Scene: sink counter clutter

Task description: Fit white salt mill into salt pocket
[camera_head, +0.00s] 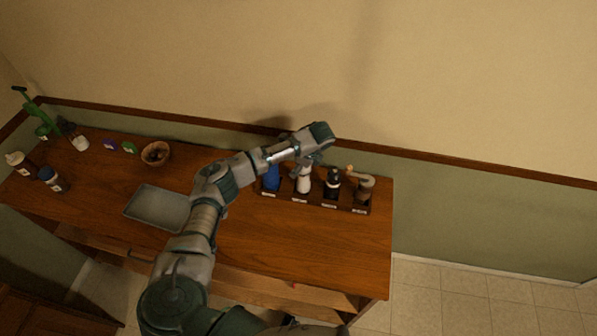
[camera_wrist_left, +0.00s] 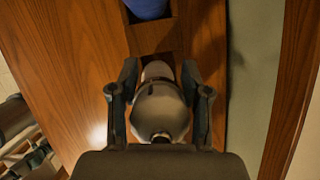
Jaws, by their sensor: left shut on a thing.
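The white salt mill (camera_head: 304,182) is upright at the second pocket from the left of the wooden rack (camera_head: 318,201). My left gripper (camera_head: 309,161) is above it and shut on its upper part. In the left wrist view the pale mill (camera_wrist_left: 160,108) sits between the two fingers of my left gripper (camera_wrist_left: 160,88), with its far end against the rack's wood (camera_wrist_left: 152,38). I cannot tell how deep its base sits in the pocket. My right gripper is not in view.
A blue item (camera_head: 271,178) stands left of the mill; a black bottle (camera_head: 332,184) and a brown bottle with a curved top (camera_head: 364,187) stand right. A grey tray (camera_head: 158,207), woven bowl (camera_head: 155,153) and several small items lie left. The front right counter is clear.

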